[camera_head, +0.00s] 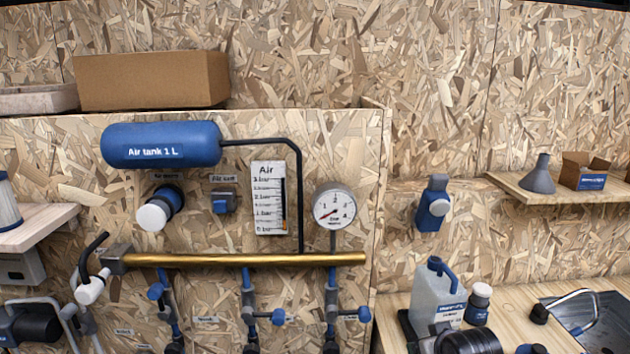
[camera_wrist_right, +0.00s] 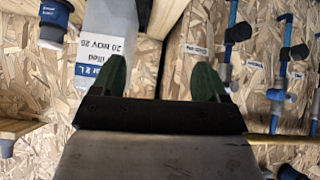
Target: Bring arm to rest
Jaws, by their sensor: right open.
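My right gripper (camera_wrist_right: 161,79) shows in the right wrist view with its two green fingertips wide apart. No object is held between them. Behind the gap are a wooden panel edge and a dark slot. The left fingertip overlaps the edge of a pale container (camera_wrist_right: 108,35) with a white and blue label; I cannot tell whether they touch. I cannot make out either gripper in the head view. My left gripper is in neither view.
A chipboard wall carries a blue air tank (camera_head: 162,145), a gauge (camera_head: 335,205) and a brass pipe (camera_head: 240,260) with several blue valves below. A translucent canister (camera_head: 438,293) and a bottle (camera_head: 478,303) stand on the right bench (camera_head: 535,335). A shelf (camera_head: 530,192) holds a grey funnel (camera_head: 540,177).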

